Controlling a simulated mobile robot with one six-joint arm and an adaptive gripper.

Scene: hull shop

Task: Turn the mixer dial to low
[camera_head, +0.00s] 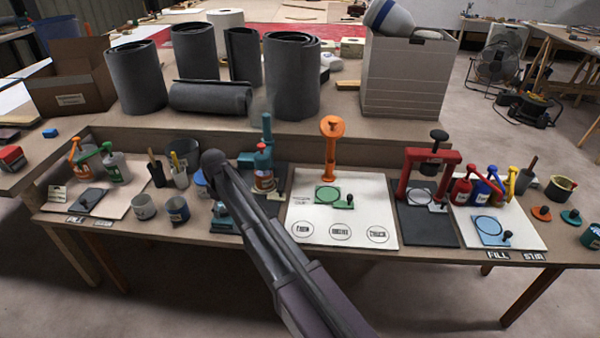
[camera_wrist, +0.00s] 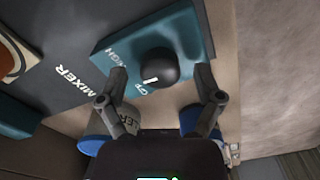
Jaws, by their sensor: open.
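The mixer dial (camera_wrist: 157,66) is a round black knob on a teal base (camera_wrist: 195,35) in the wrist view. Its white mark is at the lower left, toward a partly covered label that seems to begin "OF". "HIGH" shows partly at the upper left; I see no "LOW" label. My gripper (camera_wrist: 162,76) is open, one finger on each side of the knob in the picture. I cannot tell whether the fingers touch it. In the head view, the teal mixer (camera_head: 265,133) is partly hidden by my arm, and I cannot make out the dial or the gripper's fingers.
A dark mat (camera_wrist: 60,50) bears the word "MIXER". Blue-and-white cups stand close by the fingers in the wrist view.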

